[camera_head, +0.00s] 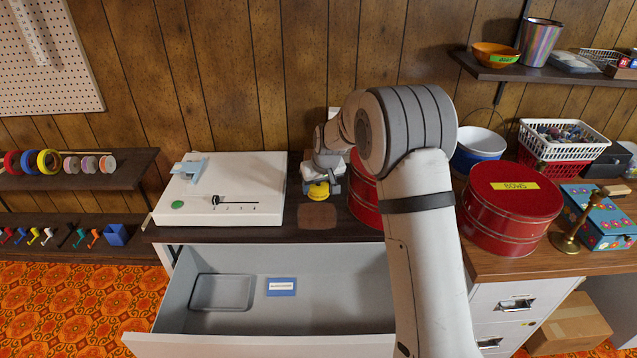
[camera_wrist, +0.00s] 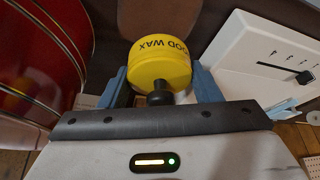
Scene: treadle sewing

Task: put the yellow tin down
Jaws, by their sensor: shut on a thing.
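The yellow tin (camera_head: 319,191) is a small round tin held at the end of my arm, above the dark desktop near the white machine. In the wrist view the yellow tin (camera_wrist: 160,62) shows black lettering reading "OOD WAX". My gripper (camera_head: 322,183) is shut on it, with a blue-grey finger on each side in the wrist view. Below and in front of the tin, a brown patch (camera_head: 311,215) lies on the dark desktop. I cannot tell exactly how high the tin is above the desktop.
A white machine (camera_head: 222,190) with a slider stands left of the tin. A red round tin (camera_head: 364,195) stands close on the right, partly hidden by my arm. A drawer (camera_head: 330,300) stands open below, holding a grey tray (camera_head: 222,292) and a blue labelled item (camera_head: 281,287).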

